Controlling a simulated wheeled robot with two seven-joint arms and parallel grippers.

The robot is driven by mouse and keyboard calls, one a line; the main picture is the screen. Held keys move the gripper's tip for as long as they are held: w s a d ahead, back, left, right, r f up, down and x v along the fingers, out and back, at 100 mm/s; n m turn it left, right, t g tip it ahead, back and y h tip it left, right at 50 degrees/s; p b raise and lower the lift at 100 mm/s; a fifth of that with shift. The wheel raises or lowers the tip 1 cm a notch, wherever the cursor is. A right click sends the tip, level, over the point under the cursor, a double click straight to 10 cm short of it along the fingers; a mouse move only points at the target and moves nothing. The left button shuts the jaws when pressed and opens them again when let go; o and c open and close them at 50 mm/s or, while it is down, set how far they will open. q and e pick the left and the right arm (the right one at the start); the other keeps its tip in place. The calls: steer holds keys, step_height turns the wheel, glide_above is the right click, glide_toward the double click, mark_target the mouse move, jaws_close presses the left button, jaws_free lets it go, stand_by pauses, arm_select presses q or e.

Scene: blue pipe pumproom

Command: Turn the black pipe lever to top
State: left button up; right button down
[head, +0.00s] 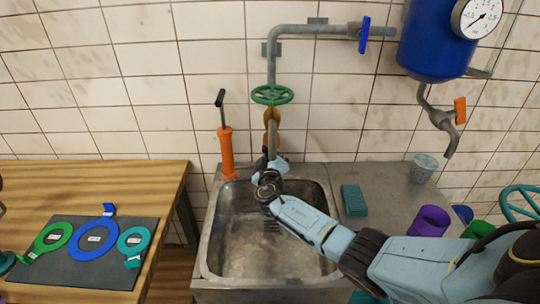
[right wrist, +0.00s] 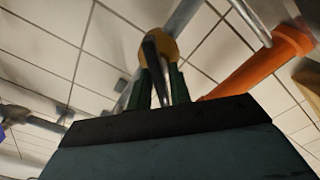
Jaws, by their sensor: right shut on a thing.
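The black pipe lever (right wrist: 155,62) shows in the right wrist view, between the two dark green fingers of my right gripper (right wrist: 161,72). The fingers are shut on it. The lever meets a yellow-brass valve body (right wrist: 170,48) on the grey pipe. In the head view this brass valve (head: 271,115) sits on the vertical pipe under a green handwheel (head: 272,95). My right gripper (head: 266,162) is just below the valve, above the back of the sink, and largely hides the lever there. My left gripper is not clearly in view.
An orange hand pump (head: 226,152) stands left of the pipe. Below is a metal sink (head: 225,265). A teal sponge (head: 353,200), a grey cup (head: 423,168) and a purple cup (head: 429,221) are right. A wooden table (head: 100,175) with coloured rings on a dark mat is left.

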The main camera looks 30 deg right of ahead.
steer(key=shift+f+n+b, duration=0.15)
steer(key=shift+n+b, duration=0.4)
steer(key=shift+n, duration=0.35)
steer(key=shift+n+b, duration=0.5)
steer(key=shift+n, duration=0.7)
steer(key=shift+a+f+n+b, duration=0.1)
steer(key=shift+n+b, duration=0.3)
steer(key=shift+n, duration=1.7)
steer(key=c, duration=1.5)
jaws_free()
steer(key=p+v, duration=0.1)
steer(key=v, duration=1.2)
steer(key=shift+s, duration=0.15)
